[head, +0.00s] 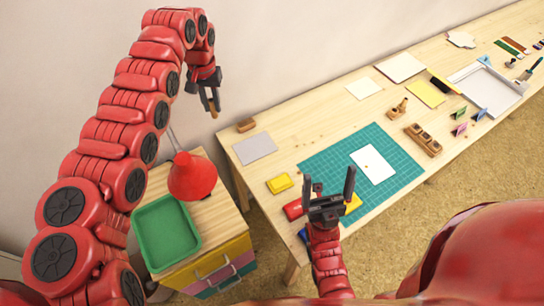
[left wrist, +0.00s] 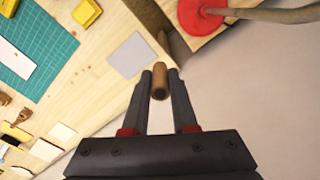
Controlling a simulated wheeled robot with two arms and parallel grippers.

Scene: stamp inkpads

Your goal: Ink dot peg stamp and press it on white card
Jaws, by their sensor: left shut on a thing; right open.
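My left gripper (head: 211,104) is raised left of the table and is shut on a small wooden peg stamp (head: 214,113). In the left wrist view the peg (left wrist: 160,82) sits between the fingertips (left wrist: 160,76). The white card (head: 377,158) lies on the green cutting mat (head: 333,160), with a tiny mark near its middle. A yellow inkpad (head: 280,183), a red inkpad (head: 292,210) and a partly hidden blue pad (head: 303,234) lie along the near left edge. My right gripper (head: 329,188) is open and empty at the near table edge, partly covering another yellow pad (head: 354,203).
A grey sheet (head: 254,148) and a wooden block (head: 246,125) lie at the table's left end. A wooden holder (head: 423,140) and another wooden stamp (head: 399,107) stand right of the mat.

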